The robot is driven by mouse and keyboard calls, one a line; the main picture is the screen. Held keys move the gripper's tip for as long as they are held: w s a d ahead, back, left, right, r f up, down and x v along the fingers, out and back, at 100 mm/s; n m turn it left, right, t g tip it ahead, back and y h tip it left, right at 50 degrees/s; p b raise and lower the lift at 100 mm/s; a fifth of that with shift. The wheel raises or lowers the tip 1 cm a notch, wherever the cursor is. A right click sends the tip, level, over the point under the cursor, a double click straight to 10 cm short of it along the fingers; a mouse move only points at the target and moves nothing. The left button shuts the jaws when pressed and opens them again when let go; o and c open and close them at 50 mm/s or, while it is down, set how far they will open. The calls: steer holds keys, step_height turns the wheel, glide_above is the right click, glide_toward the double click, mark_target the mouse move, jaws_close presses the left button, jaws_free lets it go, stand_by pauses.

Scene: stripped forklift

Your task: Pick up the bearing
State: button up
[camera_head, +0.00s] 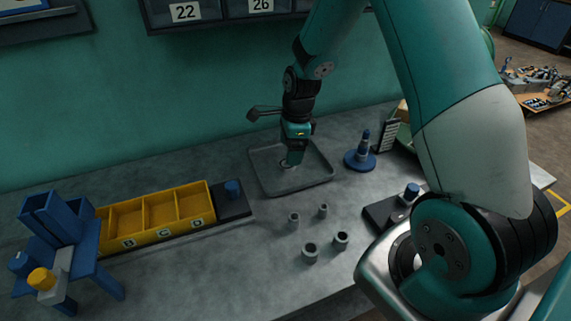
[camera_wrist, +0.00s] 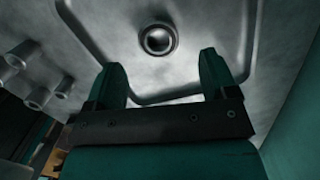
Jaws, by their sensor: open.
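The bearing (camera_wrist: 158,39) is a small round metal ring with a dark centre, lying in a shallow grey tray (camera_wrist: 247,40). In the head view the tray (camera_head: 264,188) is on the bench, and the bearing (camera_head: 286,166) shows partly beneath my gripper (camera_head: 291,160). In the wrist view my gripper (camera_wrist: 170,72) is open with its two green fingers apart. The bearing appears just beyond the fingertips, roughly between their lines, and nothing is held. The head view does not show clearly how high the fingertips are above the tray.
Several grey cylindrical parts (camera_head: 310,252) stand in front of the tray. A yellow divided bin (camera_head: 159,215) and a blue stand (camera_head: 68,248) are at left. A blue spindle on a round base (camera_head: 361,157) stands right of the tray. The green wall (camera_head: 130,120) is close behind.

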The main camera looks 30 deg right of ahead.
mark_target(284, 170)
steer(key=f, duration=0.3)
steer(key=f+p, duration=0.1)
steer(key=shift+w+a+f, duration=0.15)
steer(key=shift+a+f, duration=0.05)
steer(key=shift+a, duration=0.2)
steer(key=shift+c, duration=0.4)
steer(key=c, duration=0.7)
steer(key=shift+r, duration=0.1)
steer(key=shift+c, duration=0.2)
